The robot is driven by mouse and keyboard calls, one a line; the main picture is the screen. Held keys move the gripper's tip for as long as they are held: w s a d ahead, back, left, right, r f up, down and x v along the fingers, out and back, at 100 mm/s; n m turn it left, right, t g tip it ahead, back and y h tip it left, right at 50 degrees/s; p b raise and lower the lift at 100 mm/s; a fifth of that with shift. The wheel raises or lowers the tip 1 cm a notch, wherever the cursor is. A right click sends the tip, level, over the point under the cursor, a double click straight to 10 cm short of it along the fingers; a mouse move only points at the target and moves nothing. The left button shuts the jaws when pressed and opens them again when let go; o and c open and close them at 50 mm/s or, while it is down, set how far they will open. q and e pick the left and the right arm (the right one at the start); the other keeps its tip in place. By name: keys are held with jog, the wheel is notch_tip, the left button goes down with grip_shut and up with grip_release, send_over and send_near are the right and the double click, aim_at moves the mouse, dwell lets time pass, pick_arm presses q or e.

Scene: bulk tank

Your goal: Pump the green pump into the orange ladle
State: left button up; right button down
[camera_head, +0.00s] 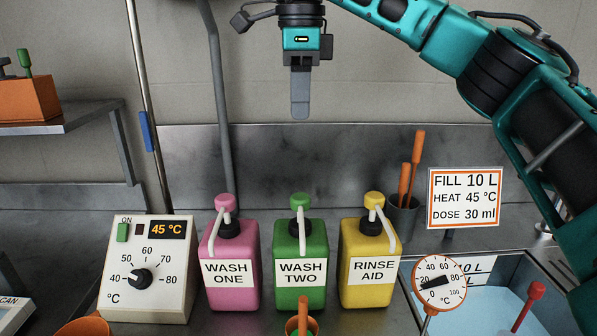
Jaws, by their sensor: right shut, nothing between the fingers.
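The green pump bottle (299,249), labelled WASH TWO, stands upright in the middle of the counter, with its green pump head (300,201) on top and a pale spout toward me. An orange ladle (302,321) is in front of it at the bottom edge, cut off by the frame. Some green shows within its rim, but I cannot tell what it is. My right gripper (300,108) is shut and empty, pointing down above the green pump head and clear of it. My left gripper is not in view.
A pink bottle (230,250) stands left of the green one and a yellow bottle (370,250) right of it, both close. A control box reading 45 °C (150,270) is at left. A round gauge (439,283) and a water-filled tank (495,305) are at right.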

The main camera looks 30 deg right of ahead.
jog(key=b, duration=0.2)
send_over(300, 197)
notch_tip(300, 197, down, 6)
jog(key=r, duration=0.1)
notch_tip(300, 197, down, 9)
jog(key=shift+w+r+b, duration=0.1)
jog(key=shift+b, duration=0.3)
jog(key=shift+f+b, duration=0.4)
jog(key=shift+f, duration=1.05)
notch_tip(300, 197, up, 13)
jog(key=p, duration=0.2)
jog(key=shift+r, duration=0.2)
